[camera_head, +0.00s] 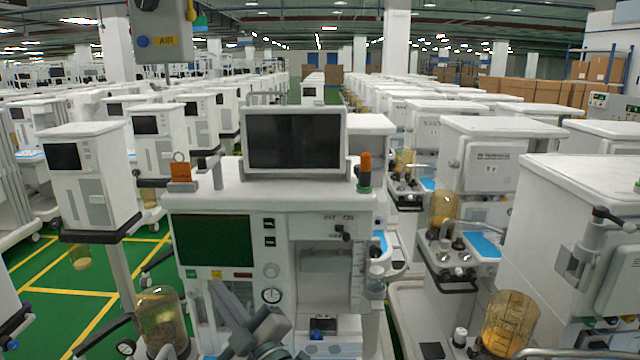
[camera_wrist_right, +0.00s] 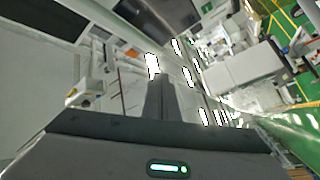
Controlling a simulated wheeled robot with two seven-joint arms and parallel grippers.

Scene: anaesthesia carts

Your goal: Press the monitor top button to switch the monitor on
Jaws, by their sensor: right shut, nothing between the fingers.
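The monitor (camera_head: 295,140) stands on top of the anaesthesia cart in front of me, with a white frame and a dark, blank screen. I cannot make out a separate button on its top edge. The cart (camera_head: 330,200) also has a dark green screen (camera_head: 213,240) lower on its front. My right gripper (camera_head: 218,290) is low in front of the cart, below the monitor and apart from it. Its fingers are together and empty, also in the right wrist view (camera_wrist_right: 160,95). My left gripper is not in view.
An orange-and-green lamp (camera_head: 365,170) stands at the cart's top right, and an orange tag (camera_head: 180,172) at its top left. Rows of similar white carts (camera_head: 500,160) stand on both sides. An amber jar (camera_head: 160,315) is at lower left. Green floor shows at left.

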